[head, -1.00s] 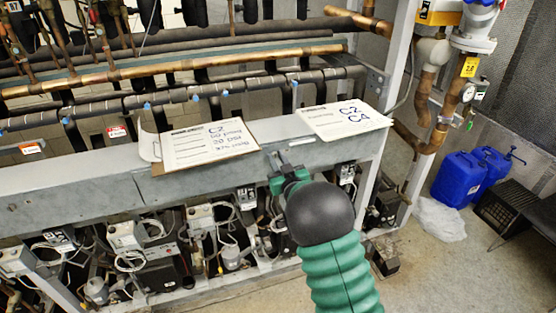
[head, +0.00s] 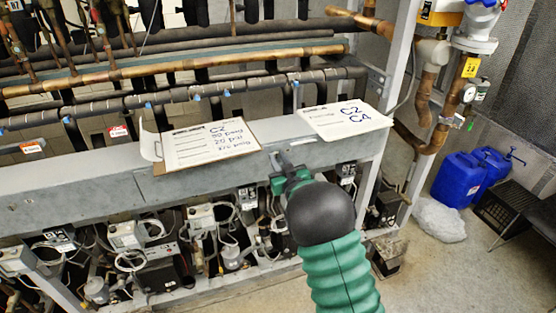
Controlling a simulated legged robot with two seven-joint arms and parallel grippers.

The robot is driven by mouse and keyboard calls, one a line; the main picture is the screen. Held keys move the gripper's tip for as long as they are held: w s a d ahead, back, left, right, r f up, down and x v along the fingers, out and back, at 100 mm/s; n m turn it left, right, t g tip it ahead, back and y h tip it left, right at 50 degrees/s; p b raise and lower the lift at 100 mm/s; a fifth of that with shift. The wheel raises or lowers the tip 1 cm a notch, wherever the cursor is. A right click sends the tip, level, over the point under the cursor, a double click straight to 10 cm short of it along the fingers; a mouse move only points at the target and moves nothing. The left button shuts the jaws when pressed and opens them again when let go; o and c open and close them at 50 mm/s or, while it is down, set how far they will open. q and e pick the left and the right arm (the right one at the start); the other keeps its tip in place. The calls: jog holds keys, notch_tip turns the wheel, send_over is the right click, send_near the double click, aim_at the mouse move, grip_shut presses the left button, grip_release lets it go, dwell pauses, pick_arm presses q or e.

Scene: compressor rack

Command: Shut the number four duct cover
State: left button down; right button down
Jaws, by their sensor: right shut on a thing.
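A long grey metal duct (head: 60,195) runs across the rack. The section of it under the two paper sheets, with a seam at its left end, looks like the duct cover (head: 200,190); I see no number four on it. My right gripper (head: 279,162), with a green and black arm, is at this section's upper front edge, between the two sheets. Its jaws are shut on what seems to be the cover's edge, though the contact is small and partly hidden by the gripper body. My left gripper is not in view.
A clipboard sheet (head: 208,144) and a second sheet (head: 348,119) lie on top of the duct. Copper pipes (head: 170,66) run behind it, and compressor parts with cables (head: 125,235) sit below. Blue canisters (head: 460,178) stand right; floor (head: 450,275) there is open.

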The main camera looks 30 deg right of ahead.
jog(key=c, duration=1.3)
grip_release()
jog(key=shift+r, duration=0.1)
jog(key=b+v, duration=0.3)
jog(key=v, duration=1.4)
jog(key=shift+w+d, duration=0.1)
